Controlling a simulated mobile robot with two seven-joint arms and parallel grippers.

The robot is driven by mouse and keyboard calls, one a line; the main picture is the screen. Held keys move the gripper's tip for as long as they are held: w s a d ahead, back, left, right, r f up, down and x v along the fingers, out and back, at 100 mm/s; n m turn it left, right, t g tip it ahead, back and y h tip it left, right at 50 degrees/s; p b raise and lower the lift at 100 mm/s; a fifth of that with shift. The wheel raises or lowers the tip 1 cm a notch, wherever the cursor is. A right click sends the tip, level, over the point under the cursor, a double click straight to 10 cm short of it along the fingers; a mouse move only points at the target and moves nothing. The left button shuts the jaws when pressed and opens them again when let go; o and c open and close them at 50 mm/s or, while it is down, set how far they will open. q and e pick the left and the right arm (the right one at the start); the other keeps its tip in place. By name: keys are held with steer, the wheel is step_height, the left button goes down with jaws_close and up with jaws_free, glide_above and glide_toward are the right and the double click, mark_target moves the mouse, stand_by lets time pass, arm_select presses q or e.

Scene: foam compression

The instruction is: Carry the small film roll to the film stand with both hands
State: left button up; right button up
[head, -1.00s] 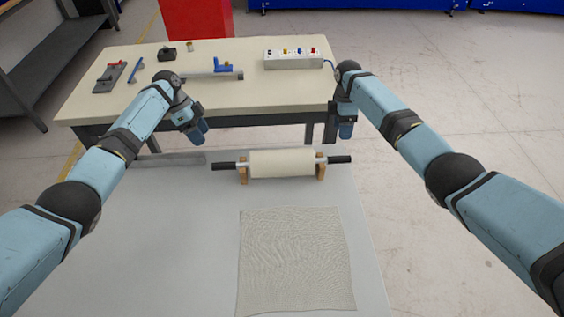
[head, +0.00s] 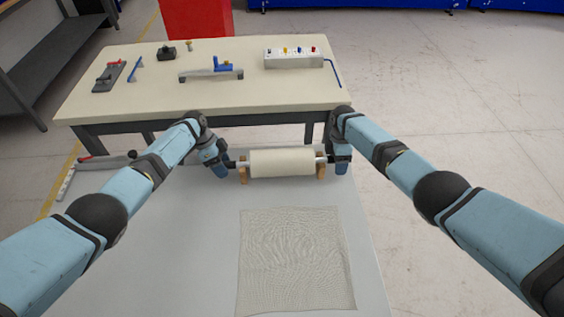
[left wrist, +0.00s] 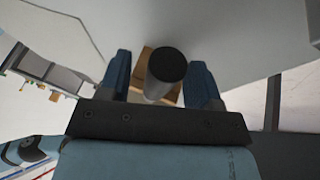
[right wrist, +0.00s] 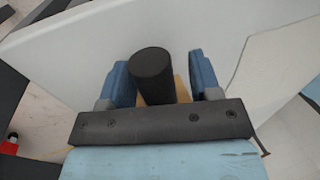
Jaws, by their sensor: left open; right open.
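The small film roll (head: 282,163) is a cream cylinder with black end handles, lying level on a wooden stand (head: 244,175) on the near grey table. My left gripper (head: 222,170) is at the roll's left end. In the left wrist view the black handle (left wrist: 168,66) sits between the open fingers (left wrist: 160,85). My right gripper (head: 341,165) is at the right end. In the right wrist view the other black handle (right wrist: 152,68) sits between its open fingers (right wrist: 160,82). I cannot tell whether any finger touches a handle.
A wrinkled translucent film sheet (head: 295,260) lies flat on the near table (head: 180,260).

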arm_select(q)
jaws_close()
arm_select(e)
jaws_close()
arm_select(q)
steer(key=shift+r, duration=0.1)
arm_select(e)
steer(key=shift+w+r, duration=0.1)
stand_by(1.0)
